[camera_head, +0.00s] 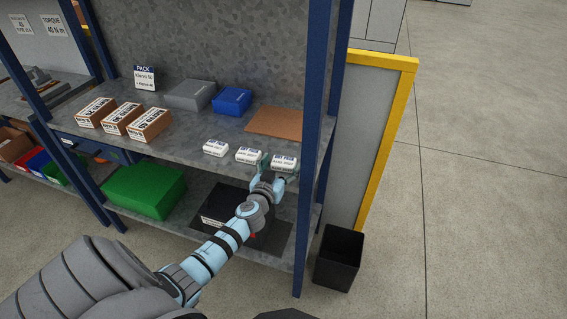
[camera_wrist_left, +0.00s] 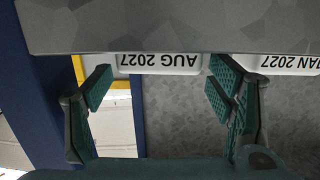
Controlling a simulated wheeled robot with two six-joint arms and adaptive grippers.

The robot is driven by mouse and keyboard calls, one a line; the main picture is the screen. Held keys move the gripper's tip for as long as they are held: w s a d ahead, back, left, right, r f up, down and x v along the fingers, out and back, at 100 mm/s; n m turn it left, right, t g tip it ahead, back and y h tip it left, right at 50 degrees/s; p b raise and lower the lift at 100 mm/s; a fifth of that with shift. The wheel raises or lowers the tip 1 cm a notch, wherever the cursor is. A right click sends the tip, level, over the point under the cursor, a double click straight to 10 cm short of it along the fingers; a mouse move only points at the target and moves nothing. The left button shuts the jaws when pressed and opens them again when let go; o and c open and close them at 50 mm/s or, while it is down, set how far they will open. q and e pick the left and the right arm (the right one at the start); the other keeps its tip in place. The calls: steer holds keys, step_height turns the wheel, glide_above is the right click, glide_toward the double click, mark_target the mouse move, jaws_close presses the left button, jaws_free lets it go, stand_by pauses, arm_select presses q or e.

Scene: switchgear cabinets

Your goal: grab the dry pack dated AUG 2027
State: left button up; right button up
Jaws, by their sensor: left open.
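The pack marked AUG 2027 (camera_wrist_left: 160,62) is white and shows upside down at the top of the left wrist view. In the head view it appears to be the rightmost (camera_head: 284,161) of three small white packs at the shelf's front edge. A pack marked JAN 2027 (camera_wrist_left: 285,63) is beside it, apparently the middle one (camera_head: 249,156) in the head view. My left gripper (camera_head: 278,170) is open, also seen in the left wrist view (camera_wrist_left: 162,88). Its fingers stand to either side of the AUG 2027 pack, with no visible grip. My right gripper is not in view.
The third white pack (camera_head: 215,148) lies to the left. The shelf (camera_head: 190,127) also bears brown boxes (camera_head: 122,117), a blue box (camera_head: 232,100) and a brown mat (camera_head: 274,122). A blue post (camera_head: 316,150) stands close right of my gripper. A black bin (camera_head: 339,259) stands on the floor.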

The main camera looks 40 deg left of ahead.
arm_select(q)
steer(key=shift+f+x, duration=0.25)
steer(key=shift+x, duration=0.7)
steer(key=shift+s+r, duration=0.1)
steer(key=shift+s, duration=0.05)
steer(key=c, duration=0.9)
steer(key=shift+c, duration=0.2)
steer(key=shift+r, duration=0.1)
